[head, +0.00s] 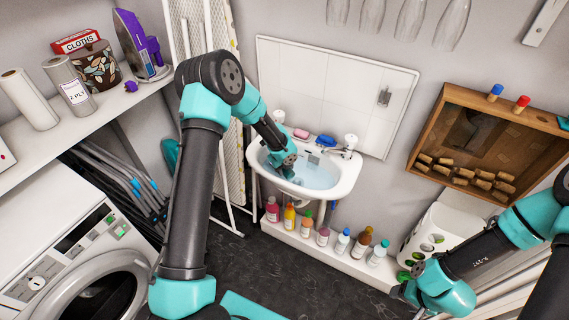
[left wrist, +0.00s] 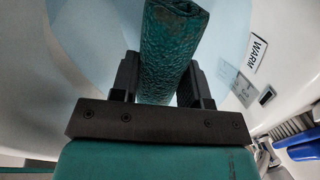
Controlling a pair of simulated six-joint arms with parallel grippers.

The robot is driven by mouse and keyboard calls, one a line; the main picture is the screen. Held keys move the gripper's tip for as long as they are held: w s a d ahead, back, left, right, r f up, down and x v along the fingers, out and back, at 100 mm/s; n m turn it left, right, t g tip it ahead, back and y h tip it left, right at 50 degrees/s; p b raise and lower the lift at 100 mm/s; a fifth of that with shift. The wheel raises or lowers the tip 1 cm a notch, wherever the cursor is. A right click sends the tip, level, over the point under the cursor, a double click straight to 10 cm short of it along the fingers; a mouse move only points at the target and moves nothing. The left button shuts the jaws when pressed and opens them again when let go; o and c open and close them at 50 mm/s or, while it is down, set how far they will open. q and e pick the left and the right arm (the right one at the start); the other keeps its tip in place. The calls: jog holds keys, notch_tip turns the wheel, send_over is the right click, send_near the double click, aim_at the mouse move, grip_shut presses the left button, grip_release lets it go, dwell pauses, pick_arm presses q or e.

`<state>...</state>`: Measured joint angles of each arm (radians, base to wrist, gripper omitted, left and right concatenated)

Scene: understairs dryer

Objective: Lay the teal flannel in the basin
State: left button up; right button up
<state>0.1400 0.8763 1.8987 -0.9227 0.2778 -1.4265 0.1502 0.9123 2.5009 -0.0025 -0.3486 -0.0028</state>
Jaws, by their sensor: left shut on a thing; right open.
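The basin (head: 347,178) is white, set against the wall, with pale blue water inside. My left gripper (head: 287,172) reaches down into it from the left. In the left wrist view my left gripper (left wrist: 158,85) is shut on the teal flannel (left wrist: 170,45), a rolled, textured cloth standing out between the fingers. Behind the flannel is the pale blue inside of the basin. In the head view I cannot make out the flannel under the gripper. My right gripper (head: 399,291) is at the lower right, small and partly hidden, away from the basin, with nothing visible in it.
A pink soap (head: 301,134) and a blue item (head: 326,140) lie on the basin's back rim beside the taps (head: 349,143). Several bottles (head: 323,236) stand on a ledge below. A washing machine (head: 75,245) is at the left, and a wooden box (head: 440,120) hangs at the right.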

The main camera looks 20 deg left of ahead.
pick_arm(q)
jog(key=shift+f, duration=0.65)
jog(key=o, duration=1)
jog(key=shift+r, duration=0.15)
notch_tip(320, 180, up, 17)
jog(key=s+a, duration=0.1)
jog(key=s, duration=0.1)
jog(key=shift+s+a, duration=0.35)
jog(key=shift+s, duration=0.05)
